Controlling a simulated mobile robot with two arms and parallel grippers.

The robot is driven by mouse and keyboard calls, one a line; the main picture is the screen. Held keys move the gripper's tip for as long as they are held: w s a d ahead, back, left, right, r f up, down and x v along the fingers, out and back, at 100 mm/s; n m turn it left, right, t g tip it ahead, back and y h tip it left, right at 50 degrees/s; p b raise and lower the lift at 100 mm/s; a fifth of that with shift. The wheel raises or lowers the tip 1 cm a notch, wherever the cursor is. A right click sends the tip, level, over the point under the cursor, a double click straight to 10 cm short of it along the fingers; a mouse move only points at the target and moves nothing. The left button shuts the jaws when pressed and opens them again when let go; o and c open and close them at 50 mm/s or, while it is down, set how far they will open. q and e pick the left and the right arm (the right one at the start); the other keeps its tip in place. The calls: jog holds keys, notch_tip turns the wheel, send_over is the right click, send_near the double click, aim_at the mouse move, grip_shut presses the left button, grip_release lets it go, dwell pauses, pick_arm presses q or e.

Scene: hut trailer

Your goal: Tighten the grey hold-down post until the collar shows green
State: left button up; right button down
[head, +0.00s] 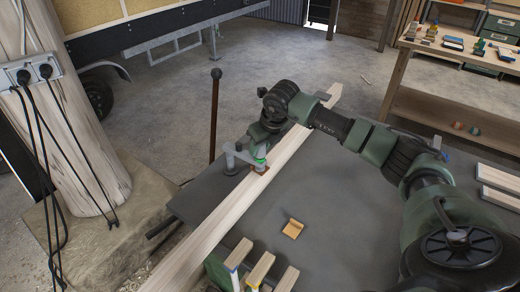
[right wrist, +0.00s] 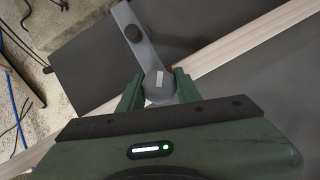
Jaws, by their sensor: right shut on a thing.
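The grey hold-down post (head: 260,153) stands at the table's left edge, beside a long pale board. My right gripper (head: 263,143) comes down over the post's top. In the right wrist view, the fingers of my right gripper (right wrist: 158,88) are shut on the grey post (right wrist: 159,86), one on each side. The collar's colour is hidden in that view. My left gripper is not in view.
The pale board (head: 215,220) runs diagonally across the dark table (head: 330,215). A small orange-brown block (head: 292,229) lies on the table. Several wooden pieces (head: 262,268) stand at its front edge. A dark rod with a ball top (head: 215,115) rises behind the left edge.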

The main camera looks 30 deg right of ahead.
jog(key=shift+m+h+b, duration=0.7)
jog(key=shift+m+b, duration=0.2)
jog(key=shift+m, duration=0.9)
jog(key=shift+r, duration=0.1)
jog(key=c, duration=1)
grip_release()
jog(key=shift+s+r, duration=0.15)
jog(key=shift+r, duration=0.3)
jog(key=b+v, duration=0.2)
jog(key=v, duration=0.4)
jog(key=shift+r, duration=0.4)
jog(key=shift+s+a, duration=0.15)
